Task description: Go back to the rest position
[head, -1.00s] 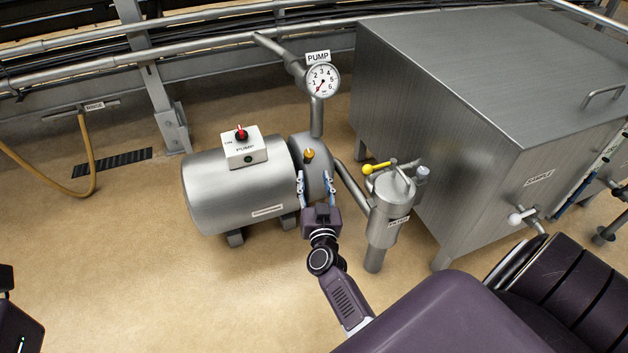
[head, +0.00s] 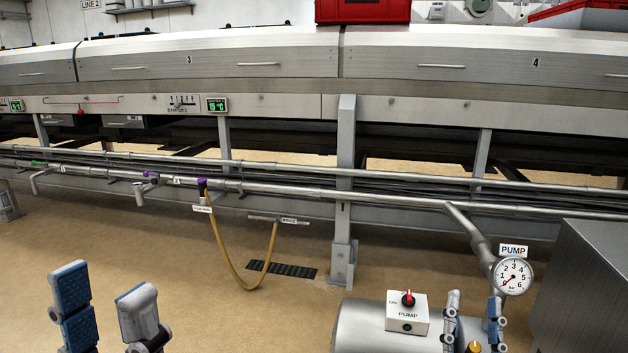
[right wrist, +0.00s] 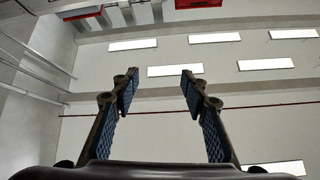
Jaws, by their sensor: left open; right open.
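My left gripper (head: 103,298) shows at the lower left of the head view, its two fingers apart and nothing between them. My right gripper (head: 474,312) is at the lower right of the head view, pointing up in front of the pump (head: 362,325). In the right wrist view its two blue-padded fingers (right wrist: 158,95) are spread and empty, with the ceiling and its lamps behind them. The bodies of both grippers are cut off by the lower edge of the head view.
The pump's switch box (head: 407,313) with a red knob and a gauge (head: 513,276) stand close to my right gripper. The long dryer hood (head: 210,62) and pipes run across the back. A yellow hose (head: 225,262) hangs over a floor drain (head: 283,270).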

